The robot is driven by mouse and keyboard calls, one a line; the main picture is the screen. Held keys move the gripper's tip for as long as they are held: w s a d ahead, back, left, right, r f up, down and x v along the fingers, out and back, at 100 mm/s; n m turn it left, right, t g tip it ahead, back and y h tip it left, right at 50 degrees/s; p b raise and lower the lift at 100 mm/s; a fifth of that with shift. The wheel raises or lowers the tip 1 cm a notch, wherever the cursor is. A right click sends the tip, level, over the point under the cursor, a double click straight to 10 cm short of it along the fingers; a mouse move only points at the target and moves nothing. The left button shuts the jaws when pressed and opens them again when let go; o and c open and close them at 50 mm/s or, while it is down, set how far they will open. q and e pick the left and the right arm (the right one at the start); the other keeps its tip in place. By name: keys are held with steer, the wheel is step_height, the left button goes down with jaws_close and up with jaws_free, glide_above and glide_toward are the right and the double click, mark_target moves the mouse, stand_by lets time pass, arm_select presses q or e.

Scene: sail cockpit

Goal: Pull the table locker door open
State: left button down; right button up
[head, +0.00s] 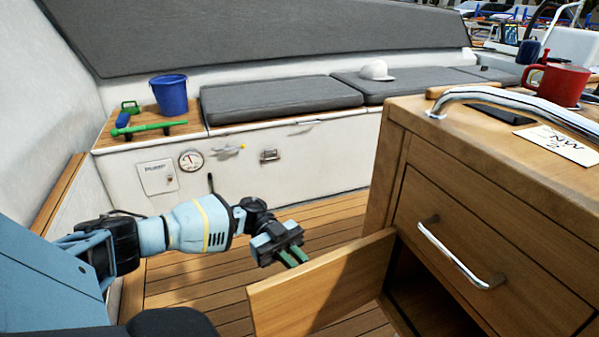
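The table locker door (318,290) is a wooden panel at the lower middle of the head view. It stands swung out from the wooden table (400,180), and the dark locker opening (425,295) shows to its right. My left gripper (295,257) is just above and behind the door's top edge. Its green-tipped fingers point down to the right and look close together; whether they touch the door or hold anything is unclear. The door's lower part is cut off by the frame. My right gripper is not in view.
A drawer with a chrome handle (458,258) is above the opening. A chrome rail (520,103), red mug (560,84) and paper note (560,144) are on the tabletop. A blue bucket (170,95) stands on the bench. Plank floor (200,285) lies clear behind the door.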

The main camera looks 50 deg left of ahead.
arm_select(q)
steer(key=shift+w+d+r, duration=0.1)
steer(key=shift+w+r, duration=0.15)
steer(key=shift+w, duration=0.15)
steer(key=c, duration=1.9)
jaws_free()
steer(key=o, duration=0.4)
steer(key=shift+w+d+f, duration=0.1)
steer(key=shift+w+d, duration=0.1)
steer(key=shift+s, duration=0.1)
steer(key=shift+a+f, duration=0.1)
steer(key=a+b, duration=0.1)
steer(key=a, duration=0.6)
steer(key=shift+a, duration=0.4)
